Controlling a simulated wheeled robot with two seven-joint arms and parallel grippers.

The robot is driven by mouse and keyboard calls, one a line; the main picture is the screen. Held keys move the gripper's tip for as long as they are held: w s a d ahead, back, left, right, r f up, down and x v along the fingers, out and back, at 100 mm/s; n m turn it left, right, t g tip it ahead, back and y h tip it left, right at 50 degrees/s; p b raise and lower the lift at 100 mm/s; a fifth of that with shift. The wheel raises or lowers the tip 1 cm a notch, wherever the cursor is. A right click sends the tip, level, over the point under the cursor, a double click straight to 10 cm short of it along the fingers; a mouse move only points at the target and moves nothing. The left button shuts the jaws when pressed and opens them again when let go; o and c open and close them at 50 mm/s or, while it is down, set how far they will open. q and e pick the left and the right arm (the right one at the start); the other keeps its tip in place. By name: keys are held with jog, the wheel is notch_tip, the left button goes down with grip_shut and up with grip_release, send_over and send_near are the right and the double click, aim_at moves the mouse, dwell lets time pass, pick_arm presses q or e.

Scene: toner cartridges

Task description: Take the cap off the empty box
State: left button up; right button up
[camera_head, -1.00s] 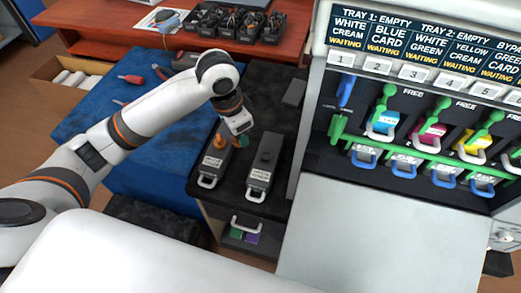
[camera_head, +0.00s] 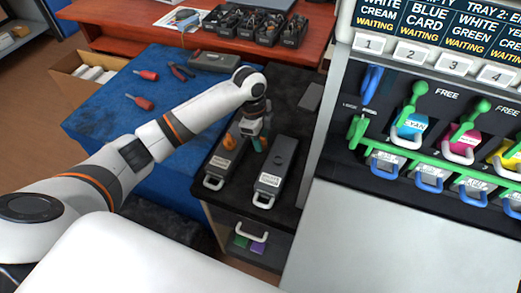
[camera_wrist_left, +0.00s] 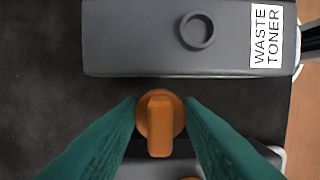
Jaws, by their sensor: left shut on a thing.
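Two dark grey boxes with white front handles stand side by side on a black counter: a left box (camera_head: 223,165) and a right box (camera_head: 280,165). In the left wrist view, the upper box (camera_wrist_left: 140,40) is labelled WASTE TONER and has a bare round ring port (camera_wrist_left: 197,31) on top. My left gripper (camera_head: 257,144) is shut on an orange cap (camera_wrist_left: 159,120), between its green fingers and beside that box. The other box (camera_wrist_left: 265,157) shows only partly below, with a bit of orange at the picture's bottom edge. My right gripper is not in view.
A printer with a row of coloured toner cartridges (camera_head: 408,124) and green levers stands at the right. A blue mat (camera_head: 110,110) with red-handled tools lies at the left. Black bins (camera_head: 260,27) stand on the red-brown shelf at the back.

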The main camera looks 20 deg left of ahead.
aim_at(261, 156)
pick_arm(q)
jog(key=shift+f, duration=2.35)
jog(key=shift+f, duration=0.1)
jog(key=o, duration=1.1)
jog(key=shift+c, duration=0.2)
jog(key=r, duration=0.4)
jog(key=a+r, duration=0.1)
jog(key=r, duration=0.7)
jog(key=shift+a, duration=0.35)
jog(key=shift+s, duration=0.1)
